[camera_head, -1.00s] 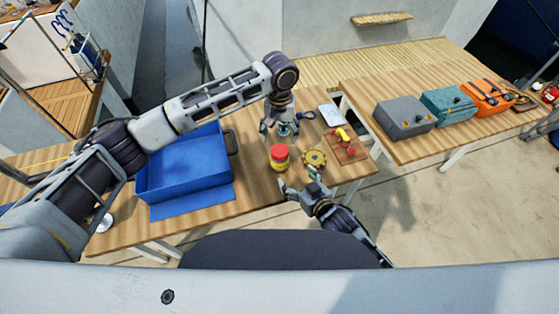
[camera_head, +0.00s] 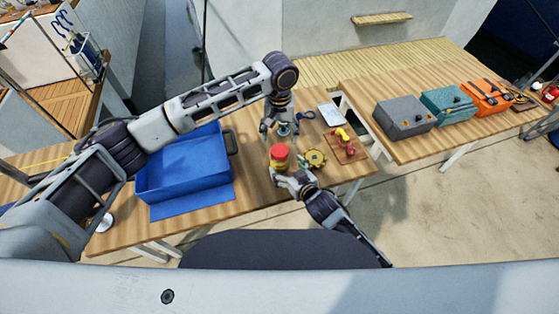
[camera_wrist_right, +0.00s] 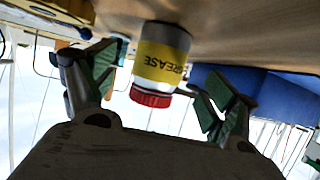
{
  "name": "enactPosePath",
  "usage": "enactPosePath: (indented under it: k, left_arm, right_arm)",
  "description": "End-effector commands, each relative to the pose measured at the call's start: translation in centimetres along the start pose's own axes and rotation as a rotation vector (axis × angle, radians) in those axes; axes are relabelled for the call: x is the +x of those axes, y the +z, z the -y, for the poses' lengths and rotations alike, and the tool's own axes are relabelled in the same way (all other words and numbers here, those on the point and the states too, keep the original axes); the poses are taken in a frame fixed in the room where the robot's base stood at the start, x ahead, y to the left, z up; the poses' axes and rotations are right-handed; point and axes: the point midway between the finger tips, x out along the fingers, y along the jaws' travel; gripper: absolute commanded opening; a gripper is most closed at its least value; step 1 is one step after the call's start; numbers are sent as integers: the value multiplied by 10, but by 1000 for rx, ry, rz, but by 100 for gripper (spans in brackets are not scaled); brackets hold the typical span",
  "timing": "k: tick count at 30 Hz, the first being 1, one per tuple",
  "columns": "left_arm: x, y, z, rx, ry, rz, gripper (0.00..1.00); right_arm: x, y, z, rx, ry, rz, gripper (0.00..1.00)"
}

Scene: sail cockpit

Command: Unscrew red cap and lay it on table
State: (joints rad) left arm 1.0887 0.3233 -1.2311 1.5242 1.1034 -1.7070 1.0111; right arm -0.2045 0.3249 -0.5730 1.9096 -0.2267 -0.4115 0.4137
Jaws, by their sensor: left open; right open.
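The red cap (camera_head: 279,152) sits on top of the grease jar, which has a yellow label (camera_head: 278,163) and stands upright on the wooden table. In the right wrist view, which is upside down, the jar (camera_wrist_right: 161,55) reads "GREASE" and its red cap (camera_wrist_right: 150,98) is on it. My right gripper (camera_head: 286,175) is open at the jar's near side. In its wrist view its two fingers (camera_wrist_right: 152,92) are spread on either side of the jar, with gaps. My left gripper (camera_head: 279,133) is open, pointing down just behind the jar.
A blue bin (camera_head: 187,167) stands left on the table. A round yellow part (camera_head: 315,158) lies just right of the jar, beside a wooden board (camera_head: 345,146) with red and yellow pieces. A second table holds grey (camera_head: 404,117), teal and orange cases.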

Motion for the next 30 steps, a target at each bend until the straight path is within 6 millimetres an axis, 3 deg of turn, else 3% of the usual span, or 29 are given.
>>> enactPosePath:
  k: [18,30]
  left_arm:
    - [0,0,0,0,0,0,72]
    - [0,0,0,0,0,0,72]
  right_arm:
    - [53,0,0,0,-1,0,86]
    - [62,0,1,-1,-1,0,86]
